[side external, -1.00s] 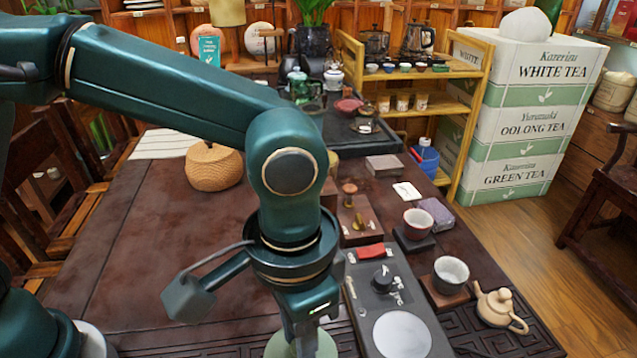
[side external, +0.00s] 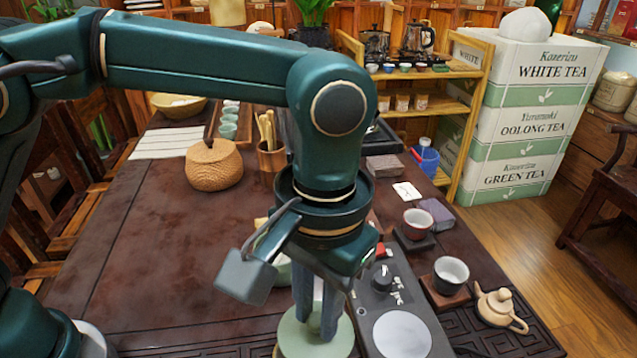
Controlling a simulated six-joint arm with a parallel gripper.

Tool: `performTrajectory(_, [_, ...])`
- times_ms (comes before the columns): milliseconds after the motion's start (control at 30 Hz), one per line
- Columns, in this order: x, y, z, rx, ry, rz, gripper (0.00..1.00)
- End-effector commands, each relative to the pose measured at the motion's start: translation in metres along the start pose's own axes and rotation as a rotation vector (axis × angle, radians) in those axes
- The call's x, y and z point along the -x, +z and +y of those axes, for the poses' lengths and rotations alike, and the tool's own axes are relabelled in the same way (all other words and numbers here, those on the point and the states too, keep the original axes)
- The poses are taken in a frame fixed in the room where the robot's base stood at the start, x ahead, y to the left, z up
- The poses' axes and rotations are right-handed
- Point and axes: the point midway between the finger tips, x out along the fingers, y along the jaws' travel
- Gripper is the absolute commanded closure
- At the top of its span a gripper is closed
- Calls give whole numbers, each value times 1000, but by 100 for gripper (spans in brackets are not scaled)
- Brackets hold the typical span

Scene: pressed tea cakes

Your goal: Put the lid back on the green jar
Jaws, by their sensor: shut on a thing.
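My gripper (side external: 315,322) points down near the bottom of the side external view, its fingers closed on the middle of a pale green round lid (side external: 290,342). The lid looks about level; its gap to the surface below cannot be judged. Behind my gripper, to its left, a small part of another pale green thing (side external: 283,270) shows. It may be the green jar, but my wrist hides most of it, so its opening cannot be seen.
To the right are a dark tray with a white disc (side external: 402,335), a grey cup (side external: 451,274), a red cup (side external: 417,222) and a clay teapot (side external: 499,307). A woven round pot (side external: 214,165) stands at the back left. The table's left part (side external: 150,250) is clear.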

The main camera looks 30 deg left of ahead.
Motion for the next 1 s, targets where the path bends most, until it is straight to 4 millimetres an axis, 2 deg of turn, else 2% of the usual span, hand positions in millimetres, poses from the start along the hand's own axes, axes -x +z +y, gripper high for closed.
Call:
performTrajectory(33, [5, -18, -18, 83, 5, 2, 100])
performTrajectory(200, [18, -60, -75, 308, 16, 6, 100])
performTrajectory(300, [23, -76, -106, 415, 22, 12, 100])
performTrajectory(433, [26, -89, -135, 510, 29, 22, 100])
performTrajectory(600, [25, -94, -153, 565, 31, 23, 100])
performTrajectory(767, [19, -95, -155, 571, 30, 21, 100])
performTrajectory(1000, [-2, -95, -154, 570, 29, 20, 100])
